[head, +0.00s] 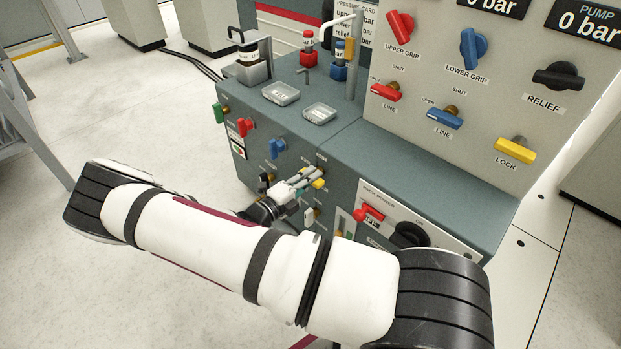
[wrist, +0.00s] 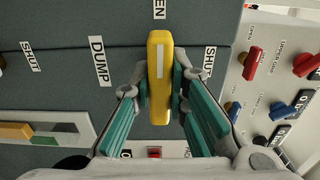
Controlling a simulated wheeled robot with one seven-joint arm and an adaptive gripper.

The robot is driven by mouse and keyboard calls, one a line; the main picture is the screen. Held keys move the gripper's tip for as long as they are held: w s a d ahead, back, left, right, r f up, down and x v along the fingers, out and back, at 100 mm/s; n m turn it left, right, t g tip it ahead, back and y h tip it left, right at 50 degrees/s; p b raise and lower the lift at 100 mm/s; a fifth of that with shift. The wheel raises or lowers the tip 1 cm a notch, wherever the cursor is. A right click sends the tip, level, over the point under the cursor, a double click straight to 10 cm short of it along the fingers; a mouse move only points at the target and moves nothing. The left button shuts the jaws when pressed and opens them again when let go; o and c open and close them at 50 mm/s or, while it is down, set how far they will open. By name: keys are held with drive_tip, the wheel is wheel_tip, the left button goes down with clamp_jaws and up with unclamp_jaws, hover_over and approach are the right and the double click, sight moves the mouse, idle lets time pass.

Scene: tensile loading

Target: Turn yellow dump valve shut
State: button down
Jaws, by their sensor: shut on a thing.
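The yellow dump valve handle (wrist: 159,70) stands in the middle of the wrist view, with its long axis running up and down the picture. Its upper end points to a partly cut-off label ending in "EN". A "SHUT" label lies to its right and a "DUMP" label to its left. My gripper (wrist: 161,88) is shut on the handle, one finger on each long side. In the head view my gripper (head: 306,180) is at the cabinet front, and a yellow piece of the handle (head: 319,184) shows beside the fingers. The valve stem is hidden.
A red lever (head: 368,214) and a black knob (head: 410,234) sit right of my gripper. Open floor lies left.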

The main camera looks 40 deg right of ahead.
drive_tip(key=shift+m, duration=0.3)
drive_tip(key=m+p, duration=0.2)
drive_tip(key=m, duration=0.1)
drive_tip(key=shift+m+p, duration=0.3)
drive_tip(key=shift+p, duration=0.1)
drive_tip(key=m+p, duration=0.1)
drive_tip(key=m, duration=0.3)
drive_tip(key=shift+m+p, duration=0.3)
drive_tip(key=shift+p, duration=0.1)
drive_tip(key=m+p, duration=0.1)
drive_tip(key=m, duration=0.3)
drive_tip(key=m+p, duration=0.1)
drive_tip(key=m, duration=0.3)
drive_tip(key=shift+m+p, duration=0.3)
drive_tip(key=shift+p, duration=0.05)
drive_tip(key=shift+a+f, duration=0.1)
drive_tip(key=c, duration=1.6)
unclamp_jaws()
drive_tip(key=shift+o, duration=0.2)
